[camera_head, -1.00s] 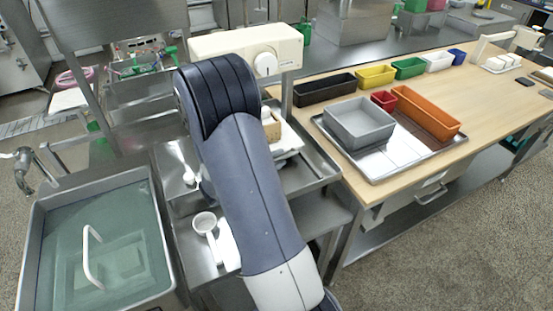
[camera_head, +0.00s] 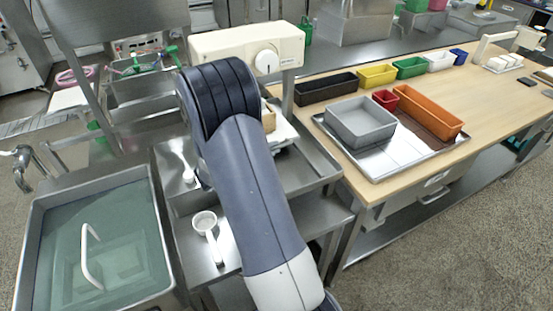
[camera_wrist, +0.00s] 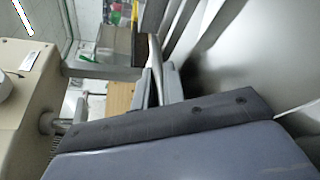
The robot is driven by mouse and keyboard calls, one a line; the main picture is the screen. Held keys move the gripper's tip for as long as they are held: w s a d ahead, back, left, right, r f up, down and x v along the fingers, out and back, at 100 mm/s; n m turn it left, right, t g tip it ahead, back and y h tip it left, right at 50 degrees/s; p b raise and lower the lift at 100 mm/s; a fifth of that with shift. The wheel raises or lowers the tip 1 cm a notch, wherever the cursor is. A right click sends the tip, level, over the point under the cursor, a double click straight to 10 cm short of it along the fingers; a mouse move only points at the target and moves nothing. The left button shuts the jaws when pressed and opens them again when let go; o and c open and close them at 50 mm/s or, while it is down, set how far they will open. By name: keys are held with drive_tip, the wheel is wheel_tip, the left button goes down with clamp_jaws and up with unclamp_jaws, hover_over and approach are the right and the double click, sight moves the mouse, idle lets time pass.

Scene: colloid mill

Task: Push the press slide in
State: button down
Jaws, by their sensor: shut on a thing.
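The beige press (camera_head: 222,46) with its white round knob (camera_head: 266,62) stands behind my arm. A pale plate (camera_head: 287,131), perhaps the press slide, shows under it at the right of my arm, next to a tan block (camera_head: 268,118); my arm hides the rest. In the wrist view the press body (camera_wrist: 30,110) fills the left side. My gripper (camera_wrist: 158,82) is shut on a thin pale metal bar (camera_wrist: 155,58); I cannot tell whether this bar belongs to the slide. In the head view my gripper is hidden behind my arm.
A white ladle (camera_head: 205,222) lies on the metal bench left of my arm. A water-filled sink (camera_head: 160,245) is at front left. A wooden table (camera_head: 480,95) at right holds several coloured bins and a steel tray (camera_head: 375,178) with a grey bin (camera_head: 360,122).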

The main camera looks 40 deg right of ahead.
drive_tip(key=w, duration=0.2)
drive_tip(key=w+d+b, duration=0.1)
drive_tip(key=w, duration=0.2)
drive_tip(key=shift+d+f, duration=0.1)
drive_tip(key=shift+r, duration=0.2)
drive_tip(key=c, duration=1.6)
unclamp_jaws()
drive_tip(key=shift+w+f, duration=0.1)
drive_tip(key=shift+w, duration=0.05)
drive_tip(key=shift+o, duration=0.6)
drive_tip(key=v, duration=1)
drive_tip(key=shift+a+b, duration=0.35)
drive_tip(key=shift+b, duration=0.05)
